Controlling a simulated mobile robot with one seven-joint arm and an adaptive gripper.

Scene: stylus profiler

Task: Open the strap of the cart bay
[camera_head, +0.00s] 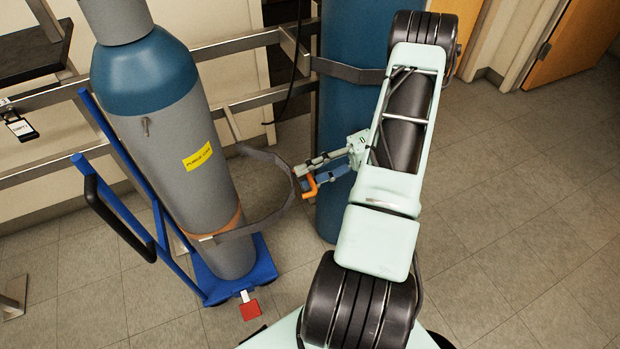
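The grey strap (262,219) of the cart bay runs from the rail, out in front of the grey gas cylinder (180,160), and back to the cylinder's lower left side. It bends at a corner in front of my gripper. An orange latch piece (310,187) sits at this corner. My gripper (303,178) reaches in from the right with its fingertips at the strap corner and the orange piece. Its fingers look somewhat apart, but the tips overlap the latch. Whether they are closed on it I cannot tell.
The cylinder stands on a blue cart (262,262) with a black handle and a red pedal (250,309). A second, blue cylinder (345,50) stands behind my arm, with its own dark strap (345,72). Metal rails (235,43) run behind. Floor at right is clear.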

